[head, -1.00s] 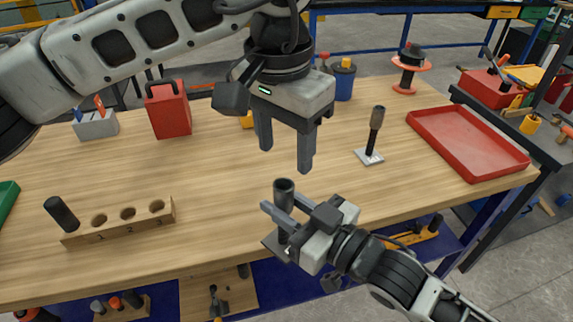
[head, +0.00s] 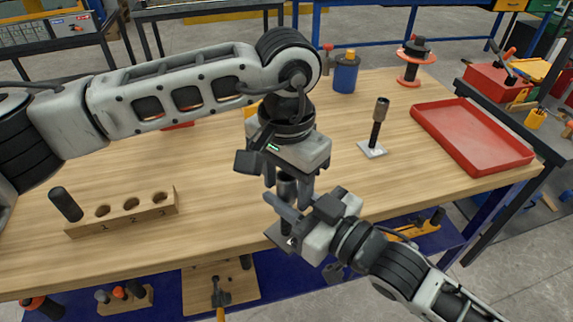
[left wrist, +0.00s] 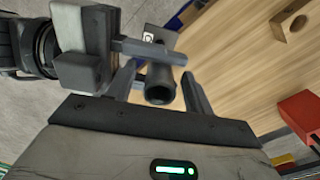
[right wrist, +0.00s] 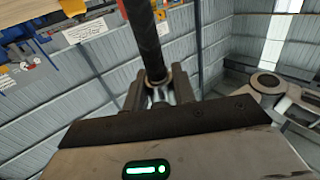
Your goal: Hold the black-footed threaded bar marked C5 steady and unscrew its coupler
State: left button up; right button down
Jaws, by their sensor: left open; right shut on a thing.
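The threaded bar with its dark grey coupler (head: 287,190) stands upright near the table's front edge. My right gripper (head: 284,213) is shut on the bar below the coupler; the dark bar (right wrist: 144,38) also shows between its fingers in the right wrist view. My left gripper (left wrist: 160,88) is open, pointing down from above, with one finger on either side of the coupler (left wrist: 159,84) and a gap visible. A foot plate (left wrist: 150,36) with a small white mark shows past the right gripper; I cannot read the mark.
A second coupler-topped bar (head: 376,132) stands on a light grey plate further back. A red tray (head: 470,138) lies at the right. A wooden block (head: 122,217) with numbered holes and a black cylinder (head: 66,204) are at the left. A blue container (head: 345,74) stands behind.

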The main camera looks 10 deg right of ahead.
pick_arm(q)
jog(key=shift+f, duration=0.1)
grip_shut()
jog(key=shift+c, duration=0.4)
grip_release()
